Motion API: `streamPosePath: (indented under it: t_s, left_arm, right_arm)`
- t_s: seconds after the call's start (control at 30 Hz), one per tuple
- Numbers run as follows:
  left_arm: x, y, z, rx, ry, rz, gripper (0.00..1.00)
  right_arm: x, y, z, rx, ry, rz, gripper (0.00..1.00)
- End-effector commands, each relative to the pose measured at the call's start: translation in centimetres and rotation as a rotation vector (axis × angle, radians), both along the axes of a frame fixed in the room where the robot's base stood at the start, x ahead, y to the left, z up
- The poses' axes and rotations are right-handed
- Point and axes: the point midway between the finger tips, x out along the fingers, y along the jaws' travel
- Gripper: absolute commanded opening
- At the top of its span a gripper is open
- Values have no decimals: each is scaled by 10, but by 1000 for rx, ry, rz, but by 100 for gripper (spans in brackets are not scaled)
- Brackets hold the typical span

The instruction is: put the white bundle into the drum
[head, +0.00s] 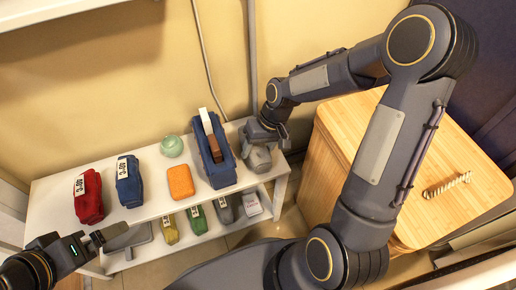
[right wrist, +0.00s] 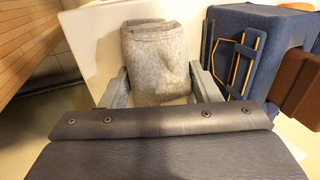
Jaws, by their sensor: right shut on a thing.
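The white bundle, pale grey-white and patterned, is between the fingers of my right gripper in the right wrist view (right wrist: 155,62). In the head view the bundle (head: 258,160) shows at the right end of the upper shelf, partly covered by my gripper. My right gripper (head: 264,142) is shut on it; its fingers stand on both sides of the bundle in the wrist view (right wrist: 160,88). I cannot tell whether the bundle still touches the shelf. My left gripper (head: 107,235) is near the shelf's front left, apart from the bundles; its jaw opening is unclear. The drum is not in view.
The white shelf (head: 150,205) also holds a red bundle (head: 88,197), a blue bundle (head: 129,181), a green round thing (head: 171,146), an orange block (head: 180,182) and a blue caddy (head: 218,172) close beside my right gripper. Several bundles lie below. A wooden cabinet (head: 345,125) stands right.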

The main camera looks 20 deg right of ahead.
Motion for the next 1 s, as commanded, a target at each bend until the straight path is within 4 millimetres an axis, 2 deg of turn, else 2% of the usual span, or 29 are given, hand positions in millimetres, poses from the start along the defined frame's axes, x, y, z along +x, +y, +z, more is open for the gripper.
streamPosePath:
  t_s: [0.1, 0.13, 0.3, 0.57, 0.67, 0.77, 1.0]
  left_arm:
    - [0, 0, -3, 0, 0, 0, 100]
    - [0, 0, -3, 0, 0, 0, 100]
    - [0, 0, -2, 0, 0, 0, 100]
    - [0, 0, -2, 0, 0, 0, 100]
    - [0, 0, 3, 0, 0, 0, 100]
    - [0, 0, 10, 0, 0, 0, 100]
    - [0, 0, 31, 0, 0, 0, 100]
  right_arm:
    - [0, 0, -4, 0, 0, 0, 31]
    - [0, 0, -4, 0, 0, 0, 58]
    - [0, 0, -3, 0, 1, 0, 78]
    - [0, 0, -2, 0, 0, 0, 78]
    - [0, -1, 4, 0, -1, -1, 78]
    - [0, -5, 19, -1, -2, -2, 78]
    - [0, -22, 70, -1, -4, -3, 78]
